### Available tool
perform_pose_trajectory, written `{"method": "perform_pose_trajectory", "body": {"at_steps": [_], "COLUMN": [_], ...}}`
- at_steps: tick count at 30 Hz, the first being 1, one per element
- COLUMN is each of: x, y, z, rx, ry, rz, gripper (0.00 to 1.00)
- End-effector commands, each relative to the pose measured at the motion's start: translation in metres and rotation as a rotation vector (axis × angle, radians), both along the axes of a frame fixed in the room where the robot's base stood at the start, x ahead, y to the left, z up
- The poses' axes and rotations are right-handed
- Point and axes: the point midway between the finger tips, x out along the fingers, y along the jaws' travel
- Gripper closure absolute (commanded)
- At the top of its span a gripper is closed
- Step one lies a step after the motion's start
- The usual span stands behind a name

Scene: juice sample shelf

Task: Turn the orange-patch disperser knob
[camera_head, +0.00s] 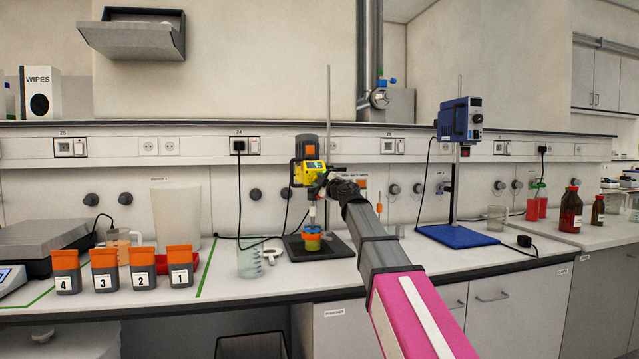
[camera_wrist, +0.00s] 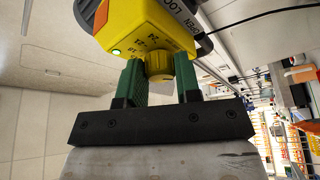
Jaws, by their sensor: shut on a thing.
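The yellow disperser (camera_head: 307,173) with an orange patch (camera_head: 305,148) on top hangs on a stand at the middle of the bench. Its shaft goes down to a small vessel with orange on it (camera_head: 312,241). In the wrist view the yellow disperser body (camera_wrist: 148,22) fills the top, with numbers around its yellow knob (camera_wrist: 158,67) and a green light lit. My gripper (camera_wrist: 160,78) has its green fingers on either side of the knob and is shut on it. In the head view my gripper (camera_head: 324,183) is at the disperser's right side, and my arm hides part of the stand.
A blue stirrer (camera_head: 460,121) on a blue base (camera_head: 457,237) stands to the right. A glass beaker (camera_head: 250,261) stands left of the disperser base. Several numbered grey-orange pouches (camera_head: 105,270) line the bench front at left. Brown bottles (camera_head: 571,211) stand far right.

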Motion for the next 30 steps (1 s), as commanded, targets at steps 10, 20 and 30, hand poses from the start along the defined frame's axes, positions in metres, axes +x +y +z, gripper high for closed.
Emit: {"method": "perform_pose_trajectory", "body": {"at_steps": [10,20,30], "x": [-0.0004,-0.0004,-0.0041], "y": [0.0005,0.0004,-0.0023], "z": [-0.0002,0.0000,-0.0008], "rx": [-0.019,-0.018,-0.018], "ry": [-0.005,-0.005,-0.006], "rz": [0.002,0.001,0.001], "gripper": [0.93,0.43,0.43]}}
